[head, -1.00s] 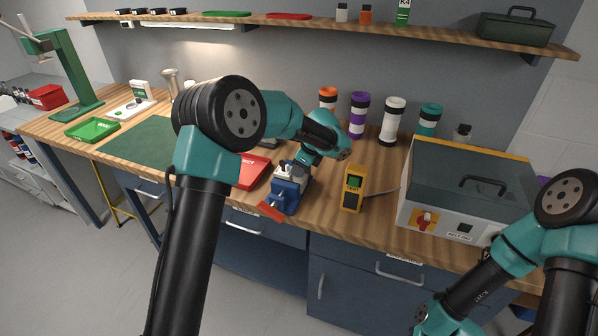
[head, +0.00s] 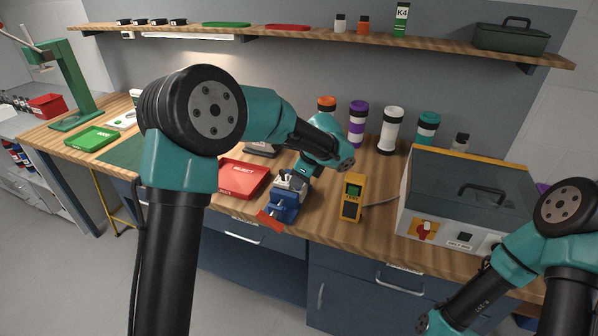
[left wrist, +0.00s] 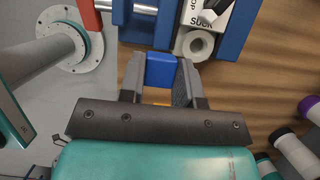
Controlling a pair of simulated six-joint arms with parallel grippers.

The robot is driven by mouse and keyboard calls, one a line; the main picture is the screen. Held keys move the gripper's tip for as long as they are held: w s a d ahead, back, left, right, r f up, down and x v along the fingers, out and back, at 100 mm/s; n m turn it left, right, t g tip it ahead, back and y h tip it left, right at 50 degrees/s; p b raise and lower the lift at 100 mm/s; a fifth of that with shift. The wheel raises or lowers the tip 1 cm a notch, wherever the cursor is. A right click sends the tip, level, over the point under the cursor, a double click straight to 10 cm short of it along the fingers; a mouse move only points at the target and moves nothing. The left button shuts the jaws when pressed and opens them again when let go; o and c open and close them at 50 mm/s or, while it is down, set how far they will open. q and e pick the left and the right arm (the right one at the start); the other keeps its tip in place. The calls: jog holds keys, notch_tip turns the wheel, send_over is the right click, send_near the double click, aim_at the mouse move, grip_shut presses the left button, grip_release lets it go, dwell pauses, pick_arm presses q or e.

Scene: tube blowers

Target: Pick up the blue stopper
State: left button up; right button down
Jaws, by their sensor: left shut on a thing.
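The blue stopper (left wrist: 161,70) shows in the left wrist view as a small blue block between the two grey fingers of my left gripper (left wrist: 160,76). The fingers are shut on it, one on each side. Just beyond it is the blue vise (left wrist: 232,30), with a white ring-shaped tube end (left wrist: 198,45) and a label reading "SUCK". In the head view the vise (head: 284,206) stands at the bench's front edge, and my left wrist is just above and behind it. The stopper cannot be made out there.
A red reject tray (head: 243,179) lies left of the vise. A yellow meter (head: 352,197) stands to its right. Several capped tubes, including a white one (head: 391,132), stand behind. A large lidded machine (head: 465,205) fills the bench's right side.

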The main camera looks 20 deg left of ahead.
pick_arm(q)
jog(key=s+d+r, duration=0.1)
jog(key=s+d, duration=0.1)
jog(key=s, duration=0.8)
jog(key=shift+d, duration=0.4)
jog(key=shift+w, duration=0.1)
